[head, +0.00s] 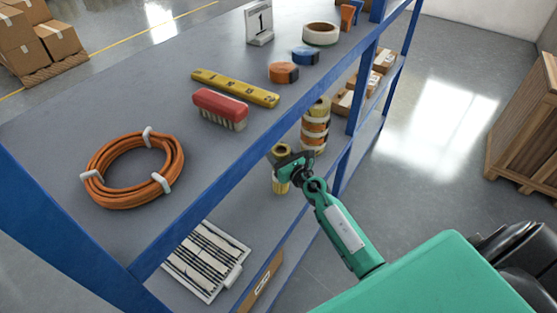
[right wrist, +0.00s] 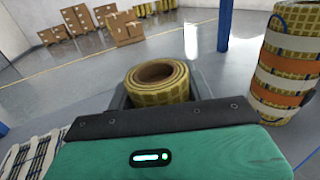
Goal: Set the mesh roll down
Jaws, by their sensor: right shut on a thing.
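The mesh roll (head: 281,185) is a short yellow roll with a brown core, held at the edge of the lower shelf of the blue rack. In the right wrist view the mesh roll (right wrist: 157,84) stands upright, its open top showing beyond my gripper. My right gripper (head: 282,157) is shut on it, with the green arm reaching in from the lower right. The right gripper (right wrist: 158,105) hides the lower part of the roll, so I cannot tell whether it touches the shelf. My left gripper is not in view.
A taller stack of banded rolls (head: 315,127) stands close behind, also right in the wrist view (right wrist: 286,65). A white slatted panel (head: 207,262) lies on the lower shelf. The upper shelf (head: 60,130) holds an orange cable coil (head: 133,170) and a red brush (head: 219,108). A blue post (head: 362,85) stands nearby.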

